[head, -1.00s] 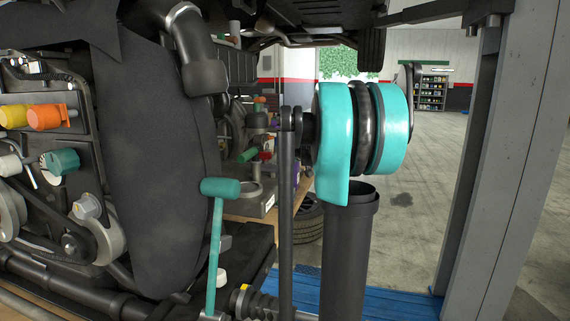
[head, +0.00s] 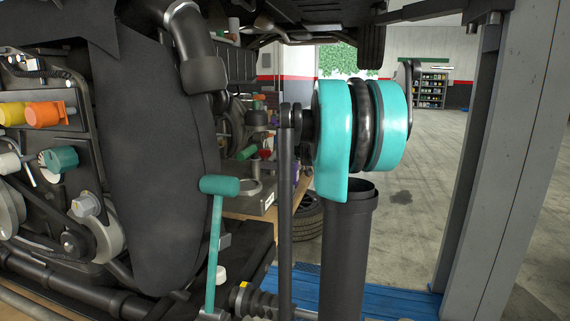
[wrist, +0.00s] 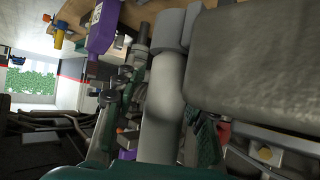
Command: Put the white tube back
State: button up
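A pale grey-white tube (wrist: 162,105) fills the middle of the wrist view, close to the camera, running from the bottom edge up to grey round parts (wrist: 170,30). Dark green parts that look like the fingers of my gripper (wrist: 165,118) show on both sides of it. I cannot tell whether they touch the tube or are beside it. The tube's lower end is hidden behind the green body at the bottom. In the head view my gripper is not visible, and I cannot make out this tube there for certain.
In the head view the engine (head: 70,180) with yellow, orange (head: 47,114) and teal (head: 60,159) plugs stands at left. A teal-handled lever (head: 219,186) rises before it. A grey post (head: 500,170) is at right. A large grey block (wrist: 255,60) crowds the wrist view's right.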

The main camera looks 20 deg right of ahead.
jog(key=v, duration=1.2)
jog(key=shift+d, duration=0.15)
